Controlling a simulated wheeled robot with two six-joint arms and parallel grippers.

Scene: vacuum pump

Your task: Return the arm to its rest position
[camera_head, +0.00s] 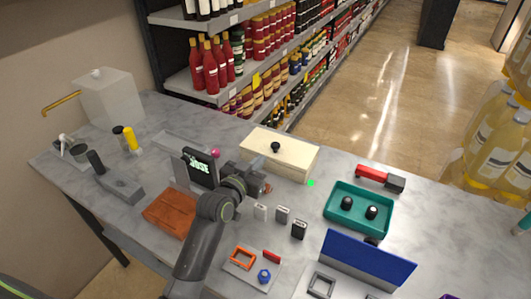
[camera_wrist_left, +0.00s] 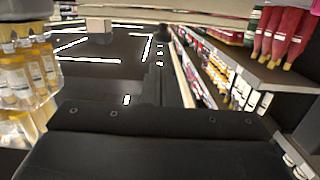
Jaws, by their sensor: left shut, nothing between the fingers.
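My left arm reaches up from the bottom of the head view and bends over the middle of the table. Its gripper (camera_head: 264,188) is shut and empty, in front of the cream box (camera_head: 283,152) and behind the small blocks. It looks raised above the table (camera_head: 155,260), but its height is hard to tell. In the left wrist view a dark body of my own (camera_wrist_left: 165,145) fills the lower part, and no object shows in a grip. My right gripper is not in view.
Small blocks (camera_head: 282,214), a teal tray (camera_head: 359,228) and an upright blue panel (camera_head: 367,259) lie to the right. A dispenser (camera_head: 107,98) stands far left.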

